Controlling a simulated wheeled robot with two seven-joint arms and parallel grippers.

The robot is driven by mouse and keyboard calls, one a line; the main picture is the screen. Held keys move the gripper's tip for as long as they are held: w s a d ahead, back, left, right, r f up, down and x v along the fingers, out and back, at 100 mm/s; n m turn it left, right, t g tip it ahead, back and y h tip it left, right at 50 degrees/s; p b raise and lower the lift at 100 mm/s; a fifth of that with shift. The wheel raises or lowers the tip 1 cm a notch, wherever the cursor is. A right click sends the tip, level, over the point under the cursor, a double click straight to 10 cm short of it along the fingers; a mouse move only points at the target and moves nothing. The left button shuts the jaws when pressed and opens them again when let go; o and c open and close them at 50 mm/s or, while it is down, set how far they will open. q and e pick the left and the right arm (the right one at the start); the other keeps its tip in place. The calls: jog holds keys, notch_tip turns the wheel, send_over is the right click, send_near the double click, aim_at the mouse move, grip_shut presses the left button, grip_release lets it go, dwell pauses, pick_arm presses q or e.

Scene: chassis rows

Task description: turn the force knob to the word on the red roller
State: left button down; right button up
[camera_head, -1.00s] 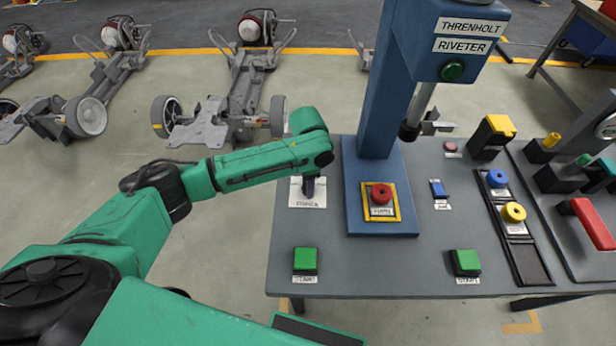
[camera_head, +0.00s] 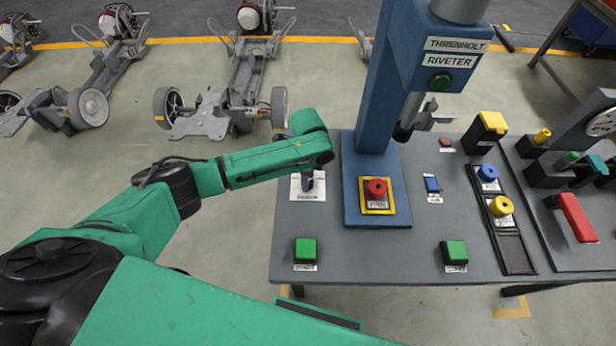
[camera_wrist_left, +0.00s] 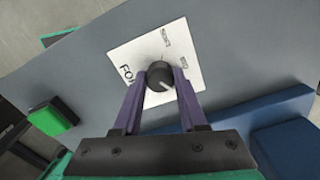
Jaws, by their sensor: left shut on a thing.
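The force knob (camera_wrist_left: 160,76) is black and round with a pale pointer line. It stands on a white plate (camera_wrist_left: 127,57) with a large word beginning "FO" and small words that I cannot read surely. My left gripper (camera_wrist_left: 160,83) is shut on the knob, one purple finger on each side. In the head view it reaches down to the plate (camera_head: 300,193) left of the riveter. A red round piece (camera_head: 376,186), seemingly the red roller, sits in a yellow frame on the riveter's base. Its label is too small to read. My right gripper is not in view.
The blue riveter column (camera_head: 372,110) rises just right of my left gripper. Green start buttons (camera_head: 306,249) (camera_head: 455,252) are near the table's front edge. A black rack (camera_head: 516,262) at right holds blue (camera_head: 488,173) and yellow (camera_head: 501,206) rollers.

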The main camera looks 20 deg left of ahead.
pick_arm(q)
jog(key=shift+w+r, duration=0.1)
jog(key=shift+c, duration=2.3)
grip_release()
notch_tip(320, 180, up, 14)
jog(key=b, duration=0.1)
jog(key=shift+r, duration=0.25)
